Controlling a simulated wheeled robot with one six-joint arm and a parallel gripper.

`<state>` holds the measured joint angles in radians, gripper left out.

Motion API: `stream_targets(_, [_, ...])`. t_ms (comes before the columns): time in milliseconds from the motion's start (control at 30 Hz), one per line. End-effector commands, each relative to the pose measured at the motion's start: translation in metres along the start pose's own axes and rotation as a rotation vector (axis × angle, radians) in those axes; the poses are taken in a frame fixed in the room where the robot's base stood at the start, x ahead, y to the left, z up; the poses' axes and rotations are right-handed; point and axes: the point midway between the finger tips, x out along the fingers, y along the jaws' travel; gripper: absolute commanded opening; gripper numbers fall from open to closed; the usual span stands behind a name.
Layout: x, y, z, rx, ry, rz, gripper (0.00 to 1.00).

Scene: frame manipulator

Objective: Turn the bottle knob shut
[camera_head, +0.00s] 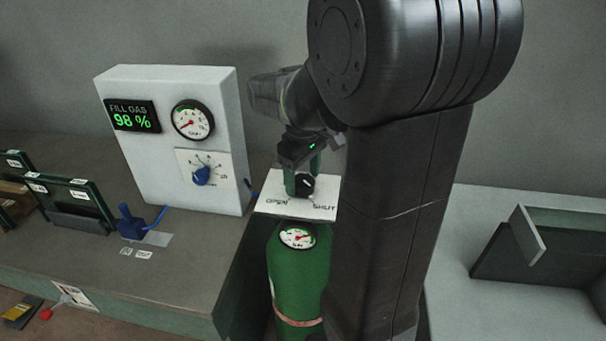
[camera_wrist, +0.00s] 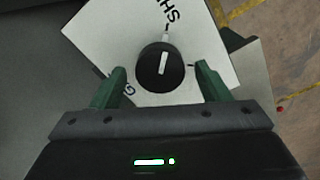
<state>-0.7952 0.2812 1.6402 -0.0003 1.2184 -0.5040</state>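The bottle knob (camera_head: 305,184) is black and round with a white line, on a white plate (camera_head: 272,205) lettered OPEN at left and SHUT at right. The plate is on top of the green bottle (camera_head: 290,275). In the wrist view the knob (camera_wrist: 152,80) has its white line pointing up, toward a tick by the partly visible SHUT lettering. My gripper (camera_wrist: 160,72) is open, with its green fingers apart on either side of the knob and gaps visible. In the head view my gripper (camera_head: 304,166) is over the knob and hides part of it.
A white panel (camera_head: 160,165) with a display reading FILL GAS 98 %, a gauge (camera_head: 193,121) and a blue knob (camera_head: 202,175) stands on the bench at left. A blue lever (camera_head: 130,222) is before it. A dark open box (camera_head: 520,250) is at right.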

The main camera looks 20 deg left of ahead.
Motion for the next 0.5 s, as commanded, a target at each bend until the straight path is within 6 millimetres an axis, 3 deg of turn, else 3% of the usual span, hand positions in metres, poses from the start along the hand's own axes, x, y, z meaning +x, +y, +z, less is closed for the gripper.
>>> stream_targets(267, [-0.013,0.0,0.0,0.001,0.002,0.001,0.69])
stream_targets(500, [-0.065,0.001,-0.001,0.0,0.005,0.003,0.69])
